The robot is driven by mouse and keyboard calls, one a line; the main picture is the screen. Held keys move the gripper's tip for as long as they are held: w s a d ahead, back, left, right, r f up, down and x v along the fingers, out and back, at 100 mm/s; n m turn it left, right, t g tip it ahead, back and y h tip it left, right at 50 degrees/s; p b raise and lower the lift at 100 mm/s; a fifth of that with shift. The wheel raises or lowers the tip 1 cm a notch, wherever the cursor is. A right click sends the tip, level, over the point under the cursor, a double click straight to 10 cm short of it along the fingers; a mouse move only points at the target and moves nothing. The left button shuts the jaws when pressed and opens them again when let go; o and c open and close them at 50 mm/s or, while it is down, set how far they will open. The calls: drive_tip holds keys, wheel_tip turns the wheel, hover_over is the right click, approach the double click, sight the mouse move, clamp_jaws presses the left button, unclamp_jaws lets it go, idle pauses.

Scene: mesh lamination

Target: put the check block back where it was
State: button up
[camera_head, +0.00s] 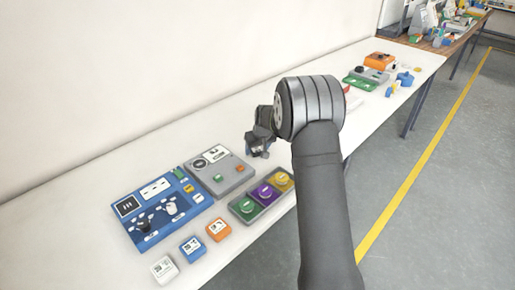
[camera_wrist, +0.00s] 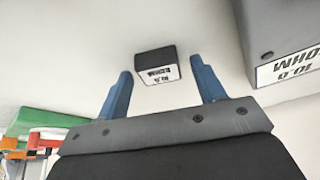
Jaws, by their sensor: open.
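The check block, taken to be a small dark block with a white printed label (camera_wrist: 157,66), is on the white surface in the wrist view. It sits between and just beyond the two blue fingertips of my gripper (camera_wrist: 161,72), with gaps visible at both sides. The gripper is open and holds nothing. In the head view my gripper (camera_head: 258,150) is over the table behind the grey panel (camera_head: 226,180); the block cannot be made out there. A larger dark grey box (camera_wrist: 262,35) with a similar label is at the upper right of the wrist view, partly cut off.
A blue board (camera_head: 140,222), a tray of green, purple and yellow blocks (camera_head: 235,209) and white (camera_head: 164,269), blue (camera_head: 192,248) and orange (camera_head: 218,229) blocks occupy the near table. Green and orange items (camera_wrist: 50,122) show at the wrist view's left edge. Table (camera_head: 110,175) behind the boards is clear.

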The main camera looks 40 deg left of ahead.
drive_tip(key=shift+d+r, duration=0.1)
drive_tip(key=shift+r, duration=0.5)
drive_tip(key=v, duration=1.1)
drive_tip(key=shift+d, duration=0.1)
drive_tip(key=x, duration=1.2)
drive_tip(key=shift+s+f, duration=0.15)
drive_tip(key=shift+f, duration=0.05)
wheel_tip(320, 180, up, 2)
drive_tip(key=shift+r, duration=0.35)
